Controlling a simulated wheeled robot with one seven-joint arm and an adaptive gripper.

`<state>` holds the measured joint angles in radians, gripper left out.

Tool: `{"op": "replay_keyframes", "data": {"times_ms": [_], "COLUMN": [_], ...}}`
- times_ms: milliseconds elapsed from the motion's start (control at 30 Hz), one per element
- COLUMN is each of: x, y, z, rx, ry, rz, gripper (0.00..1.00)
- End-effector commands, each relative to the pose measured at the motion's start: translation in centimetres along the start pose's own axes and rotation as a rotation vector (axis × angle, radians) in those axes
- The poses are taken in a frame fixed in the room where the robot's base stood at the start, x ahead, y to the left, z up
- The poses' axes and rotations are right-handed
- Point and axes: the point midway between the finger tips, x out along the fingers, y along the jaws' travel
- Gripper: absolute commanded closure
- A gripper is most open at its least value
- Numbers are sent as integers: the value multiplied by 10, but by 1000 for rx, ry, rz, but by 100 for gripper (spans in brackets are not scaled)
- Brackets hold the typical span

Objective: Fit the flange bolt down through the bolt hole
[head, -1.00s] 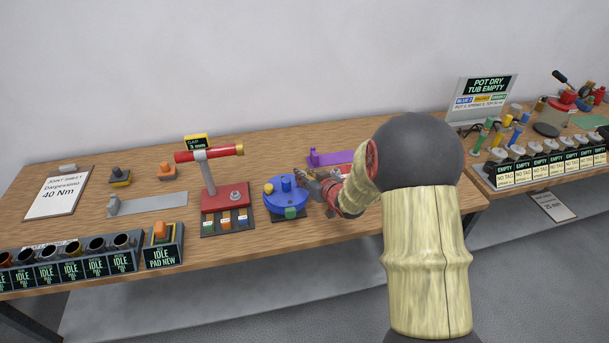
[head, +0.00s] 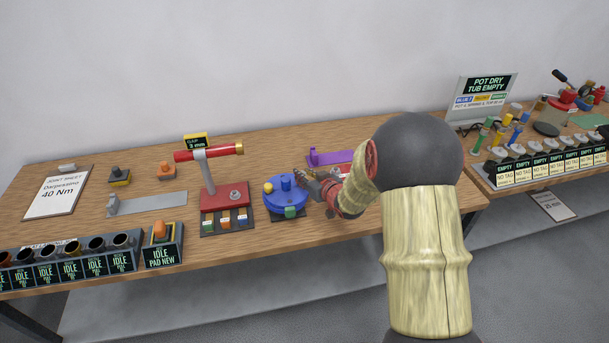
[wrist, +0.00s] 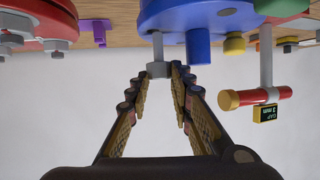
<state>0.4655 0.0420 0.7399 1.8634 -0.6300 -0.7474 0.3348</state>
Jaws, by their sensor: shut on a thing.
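My gripper (wrist: 160,78) is shut on a grey flange bolt (wrist: 157,48), holding it by its hex head. The wrist picture is upside down, so the bolt's shank points down toward the blue round flange (wrist: 210,14). The shank meets or overlaps the flange's edge there; I cannot tell whether it is in a hole. In the head view, my gripper (head: 314,177) is at the right rim of the blue flange (head: 287,205). The bolt and the bolt hole cannot be made out there.
A red stand (head: 228,199) with a red bar (head: 205,154) is to the left. A purple piece (head: 328,157) lies behind my gripper.

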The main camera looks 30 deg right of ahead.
Motion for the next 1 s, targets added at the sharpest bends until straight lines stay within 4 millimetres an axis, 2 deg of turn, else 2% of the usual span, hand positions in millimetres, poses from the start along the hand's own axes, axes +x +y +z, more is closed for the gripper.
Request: {"op": "replay_keyframes", "data": {"times_ms": [533,1000], "x": [5,0], "y": [0,-1], "z": [13,2], "rx": [1,0], "ry": [-2,-4], "rz": [-1,-2], "gripper": [100,100]}}
